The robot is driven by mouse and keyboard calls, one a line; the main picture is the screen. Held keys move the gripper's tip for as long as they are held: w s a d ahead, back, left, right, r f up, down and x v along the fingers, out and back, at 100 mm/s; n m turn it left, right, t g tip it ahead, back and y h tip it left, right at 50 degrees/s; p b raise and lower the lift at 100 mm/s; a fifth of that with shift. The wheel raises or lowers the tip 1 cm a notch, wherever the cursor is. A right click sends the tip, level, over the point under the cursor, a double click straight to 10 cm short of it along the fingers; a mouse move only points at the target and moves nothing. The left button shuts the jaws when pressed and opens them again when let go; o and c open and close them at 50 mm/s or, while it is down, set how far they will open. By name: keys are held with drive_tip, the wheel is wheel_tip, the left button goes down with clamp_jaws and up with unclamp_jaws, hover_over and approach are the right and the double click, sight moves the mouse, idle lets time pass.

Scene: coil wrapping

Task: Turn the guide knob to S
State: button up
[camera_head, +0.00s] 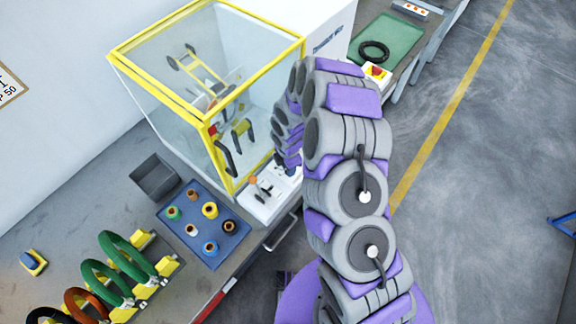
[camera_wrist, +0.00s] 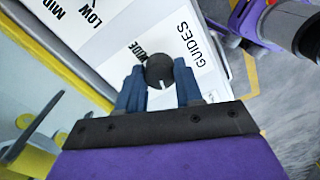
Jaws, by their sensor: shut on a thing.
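The guide knob (camera_wrist: 159,70) is a dark round knob on a white panel (camera_wrist: 120,35) beside the printed word GUIDES. A small light mark shows on its side facing my gripper. A partly covered word, which looks like WIDE, is printed just left of it. The letter S is not visible. My gripper (camera_wrist: 160,88) has its two blue fingers on either side of the knob and is shut on it. In the head view my gripper (camera_head: 286,165) reaches down to the white control panel (camera_head: 262,208), and the knob cannot be made out there.
A second dial with a dark pointer (camera_wrist: 92,22) sits near the labels MID and LOW. A yellow-framed clear enclosure (camera_head: 205,125) stands left of my arm. A blue tray (camera_head: 190,238) with several spools and a rack of coils (camera_head: 125,262) lie on the bench. Floor at right is open.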

drive_tip(key=shift+w+r, duration=0.1)
drive_tip(key=shift+w, duration=0.1)
drive_tip(key=o, duration=1)
drive_tip(key=shift+s, duration=0.1)
drive_tip(key=shift+o, duration=0.2)
wheel_tip(320, 180, up, 17)
drive_tip(key=p, duration=0.1)
drive_tip(key=shift+r, duration=0.15)
